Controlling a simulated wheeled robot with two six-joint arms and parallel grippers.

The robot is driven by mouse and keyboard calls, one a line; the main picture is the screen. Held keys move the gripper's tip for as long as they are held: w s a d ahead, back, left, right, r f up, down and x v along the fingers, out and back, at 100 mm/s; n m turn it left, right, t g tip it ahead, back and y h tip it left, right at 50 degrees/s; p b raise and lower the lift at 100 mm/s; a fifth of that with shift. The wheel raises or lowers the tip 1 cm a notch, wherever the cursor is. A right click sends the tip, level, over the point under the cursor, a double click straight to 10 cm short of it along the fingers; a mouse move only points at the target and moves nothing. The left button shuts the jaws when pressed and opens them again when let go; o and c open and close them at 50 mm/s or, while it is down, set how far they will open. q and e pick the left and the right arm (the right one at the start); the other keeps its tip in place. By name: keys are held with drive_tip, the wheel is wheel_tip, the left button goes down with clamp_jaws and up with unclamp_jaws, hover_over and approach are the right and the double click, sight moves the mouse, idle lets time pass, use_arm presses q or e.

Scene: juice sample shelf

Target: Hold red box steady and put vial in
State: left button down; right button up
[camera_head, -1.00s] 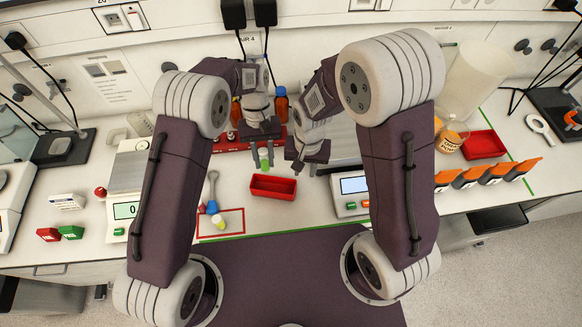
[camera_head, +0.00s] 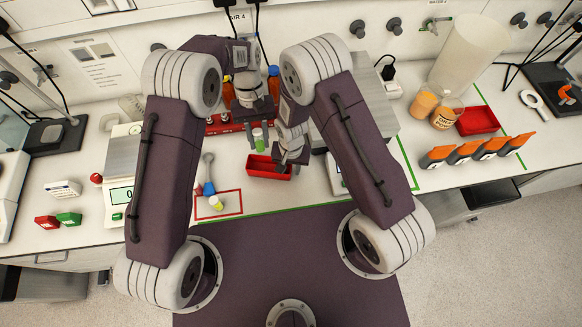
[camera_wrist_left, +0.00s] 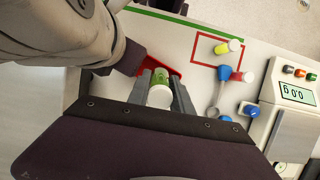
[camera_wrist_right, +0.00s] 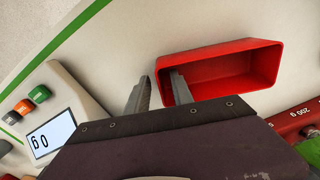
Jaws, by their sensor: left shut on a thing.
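The red box (camera_head: 256,170) is an open tray on the bench, its inside seen empty in the right wrist view (camera_wrist_right: 225,70). My left gripper (camera_head: 259,138) is shut on an upright vial with a green label, held above the bench behind the box. The vial (camera_wrist_left: 161,84) shows its white cap between the fingers in the left wrist view. My right gripper (camera_head: 290,166) is at the box's right end. In the right wrist view its fingers (camera_wrist_right: 158,90) are apart around the box's end wall, one inside and one outside, with a gap visible.
A balance (camera_head: 122,190) stands at the left. Another red tray (camera_head: 478,121) is far right.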

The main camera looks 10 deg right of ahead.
drive_tip(key=shift+f, duration=0.15)
clamp_jaws()
idle(1.4)
